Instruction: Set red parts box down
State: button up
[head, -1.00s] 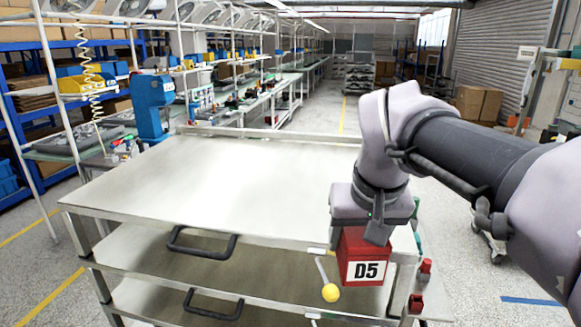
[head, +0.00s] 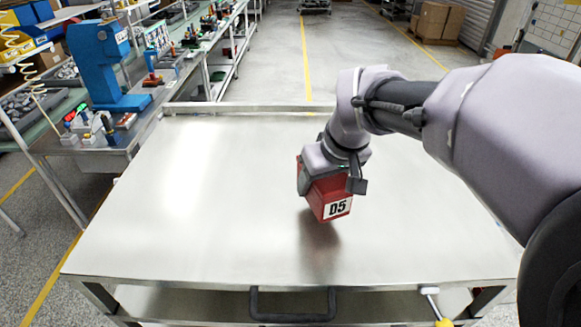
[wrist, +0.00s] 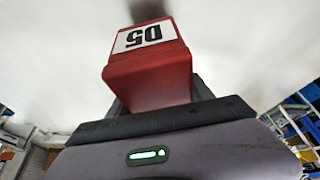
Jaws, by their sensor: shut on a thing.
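The red parts box (head: 327,194) with a white D5 label is in my gripper (head: 330,180), over the metal table top (head: 210,200). It is tilted in the head view. A dark blurred reflection or shadow lies on the table below it, and the box looks a little above the surface. In the wrist view the box (wrist: 150,75) sits between the fingers, its label upside down. The fingers are shut on it and partly hidden behind it.
The table top around the box is clear, with a raised rim (head: 240,107) at the back. A black handle (head: 292,304) is on the front edge. A blue press (head: 104,65) stands on a bench at the left. Cardboard boxes (head: 435,20) are far back.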

jog(key=a, duration=0.2)
jog(key=s+a, duration=0.1)
jog(key=a, duration=0.1)
jog(key=s+a, duration=0.1)
jog(key=a, duration=0.1)
jog(key=shift+s+f+b, duration=0.2)
jog(key=shift+f+b, duration=0.1)
jog(key=shift+f, duration=0.05)
notch_tip(320, 180, down, 3)
jog(key=shift+w+f+b, duration=0.15)
jog(key=shift+f+b, duration=0.05)
jog(key=shift+b, duration=0.4)
jog(key=shift+f, duration=0.2)
jog(key=o, duration=1.7)
jog(key=shift+o, duration=0.2)
jog(key=shift+r, duration=0.15)
